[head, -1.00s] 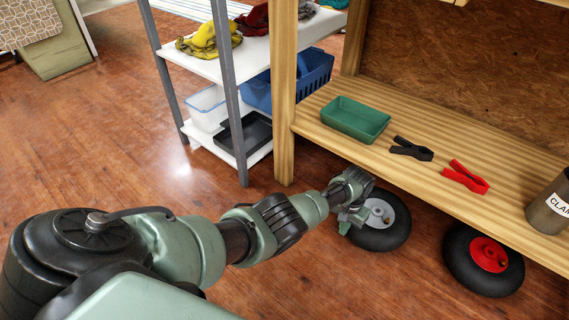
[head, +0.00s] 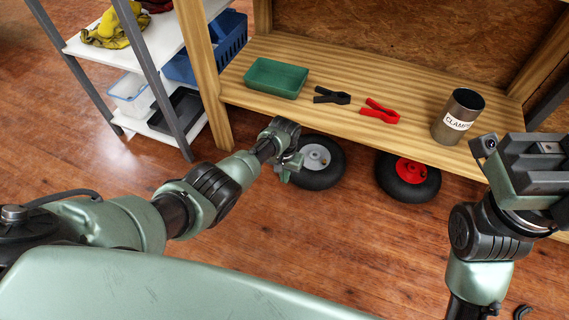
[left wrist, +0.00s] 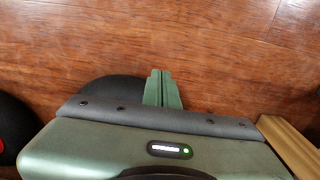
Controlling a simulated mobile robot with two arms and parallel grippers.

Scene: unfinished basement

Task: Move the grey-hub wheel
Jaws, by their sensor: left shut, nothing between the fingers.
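The grey-hub wheel (head: 322,163), a black tyre with a light grey hub, lies on the floor under the front edge of the wooden shelf. My left gripper (head: 290,168) is at its left side, overlapping the tyre's edge in the picture; I cannot tell whether they touch. In the left wrist view the two green fingers (left wrist: 160,88) are shut together with nothing between them. The dark tyre (left wrist: 95,91) shows beside them, partly hidden by the gripper body. My right gripper (head: 530,165) is raised at the right; its fingertips are unclear.
A red-hub wheel (head: 420,182) lies right of the grey-hub one. The floor (head: 330,235) in front is clear.

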